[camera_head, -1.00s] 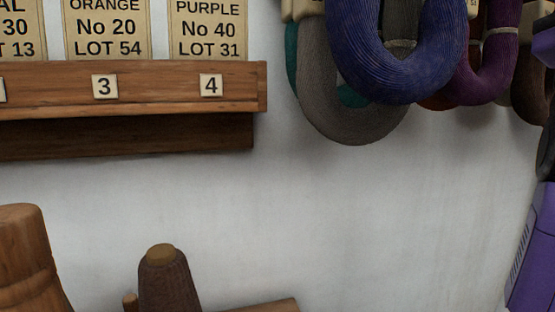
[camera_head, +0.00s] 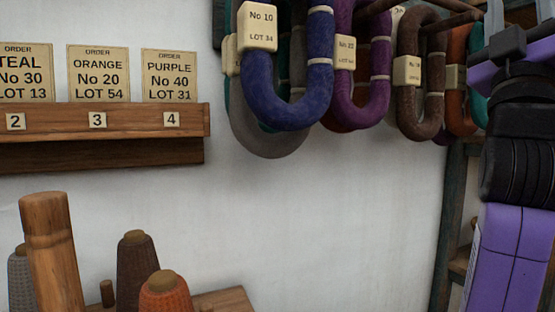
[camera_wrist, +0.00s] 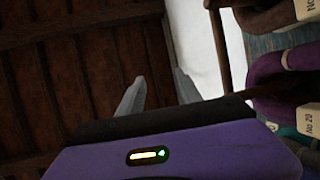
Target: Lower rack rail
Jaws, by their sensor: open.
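Yarn hanks hang from dark wooden rods (camera_head: 440,28) at the upper right of the head view; I cannot tell which part is the rack rail. A blue hank (camera_head: 285,112) with a tag "No 10 LOT 34" is in front of a grey one (camera_head: 250,135). Purple (camera_head: 362,112) and brown (camera_head: 408,100) hanks are to their right. My gripper (camera_wrist: 157,88) is open and empty in the wrist view, pointing toward a dark beamed ceiling. A purple hank (camera_wrist: 270,75) and a rod (camera_wrist: 222,50) are at its right, apart from the fingers.
A wooden ledge (camera_head: 100,125) numbered 2, 3, 4 holds order cards on the left wall. Below are a wooden post (camera_head: 50,250) and cones of brown (camera_head: 138,270) and orange (camera_head: 165,295) yarn. The white wall between is bare. A dark upright frame (camera_head: 450,220) stands at right.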

